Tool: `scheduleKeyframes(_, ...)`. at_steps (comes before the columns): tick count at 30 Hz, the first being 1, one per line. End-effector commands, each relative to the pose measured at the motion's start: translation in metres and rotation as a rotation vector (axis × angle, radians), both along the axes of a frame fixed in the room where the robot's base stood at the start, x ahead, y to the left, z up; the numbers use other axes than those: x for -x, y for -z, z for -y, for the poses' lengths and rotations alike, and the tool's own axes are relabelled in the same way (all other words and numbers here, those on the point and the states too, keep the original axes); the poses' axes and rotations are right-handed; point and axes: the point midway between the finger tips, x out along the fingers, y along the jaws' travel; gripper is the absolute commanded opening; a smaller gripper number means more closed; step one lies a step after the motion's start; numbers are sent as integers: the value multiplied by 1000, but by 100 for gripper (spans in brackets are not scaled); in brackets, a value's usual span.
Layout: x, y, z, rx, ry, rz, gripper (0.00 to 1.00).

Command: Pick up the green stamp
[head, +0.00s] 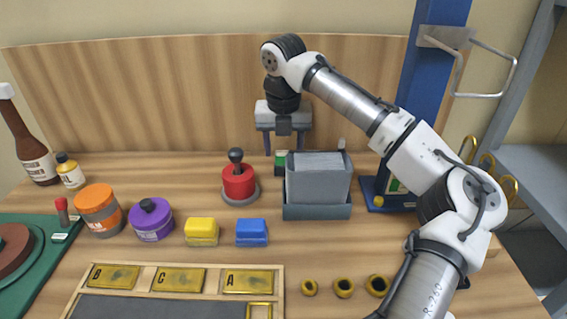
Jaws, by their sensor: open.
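A small green block (280,157), which looks like the green stamp, stands toward the back of the bench, just left of and behind a grey block in a tray. Its top is dark and its right side is partly hidden by the grey block. My gripper (284,149) points down with its two fingers apart and nothing seen between them. It is at or just above the green block; I cannot tell whether a finger touches it.
The grey block (318,178) sits in a blue-grey tray (317,211) right beside the green block. A red knobbed pot (239,183) stands to the left. A yellow block (202,231) and a blue block (252,232) stand in front. A wooden panel (180,95) rises behind.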

Motion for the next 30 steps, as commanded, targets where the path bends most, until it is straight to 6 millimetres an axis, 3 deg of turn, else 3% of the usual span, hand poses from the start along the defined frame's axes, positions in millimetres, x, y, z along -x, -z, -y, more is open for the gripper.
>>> scheduleKeyframes(9,-5,43,0,-1,1,0,53)
scheduleKeyframes(17,-6,47,0,0,1,0,53)
scheduleKeyframes(25,-6,46,0,-1,0,0,19)
scheduleKeyframes(30,-6,46,0,-1,0,1,18)
